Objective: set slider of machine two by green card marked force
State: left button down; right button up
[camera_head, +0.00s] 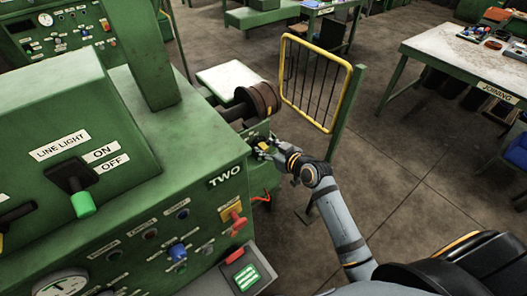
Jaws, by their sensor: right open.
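The green machine marked TWO (215,140) fills the left and middle of the head view. I cannot tell which part is the slider. My right gripper (263,150) is open beside the machine's far right side, below the brown roller, close to a small dark and yellow part. My left gripper is not in view.
A LINE LIGHT switch with a green handle (83,204) is on the machine's top left. The brown roller (258,102) and a yellow-framed guard (318,85) stand beyond my right gripper. A JOINING table (425,42) is at the upper right. Open floor lies between.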

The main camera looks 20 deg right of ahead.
jog(key=shift+w+a+f+b, duration=0.3)
jog(key=shift+w+a, duration=0.1)
jog(key=shift+w, duration=0.3)
jog(key=shift+c, duration=0.5)
jog(key=shift+r, duration=0.1)
jog(key=c, duration=0.7)
grip_shut()
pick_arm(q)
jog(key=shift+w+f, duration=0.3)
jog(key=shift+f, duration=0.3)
